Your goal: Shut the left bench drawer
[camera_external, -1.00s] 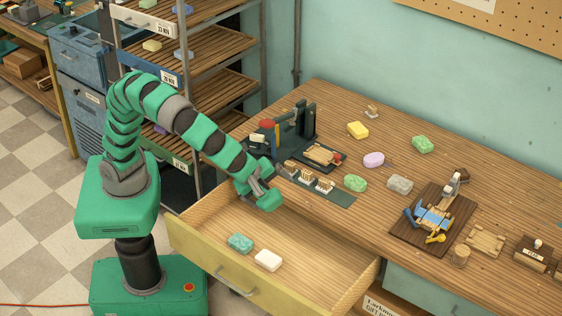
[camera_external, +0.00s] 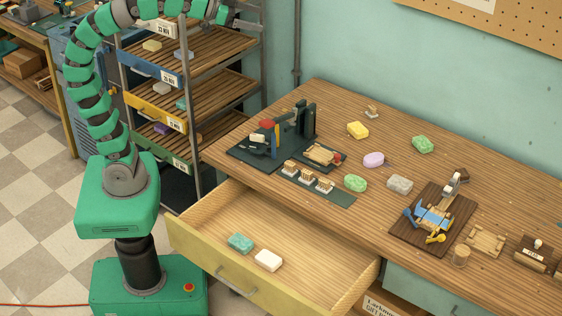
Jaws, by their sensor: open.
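The left bench drawer (camera_external: 200,246) is pulled far out from under the wooden bench top. Its front is yellowish with a metal bar handle (camera_external: 236,282). A teal soap (camera_external: 240,243) and a white soap (camera_external: 268,260) lie inside on its bare wooden floor. My gripper (camera_external: 250,22) is raised high at the top of the picture, in front of the upper part of the shelf rack. It is open and looks empty, well above and away from the drawer.
The bench top (camera_external: 330,220) holds several soaps, a dark press (camera_external: 290,135), small stamps and a board with a blue-and-wood tool (camera_external: 433,218). A shelf rack (camera_external: 190,85) stands behind my arm. Checkered floor (camera_external: 40,200) is clear at the left.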

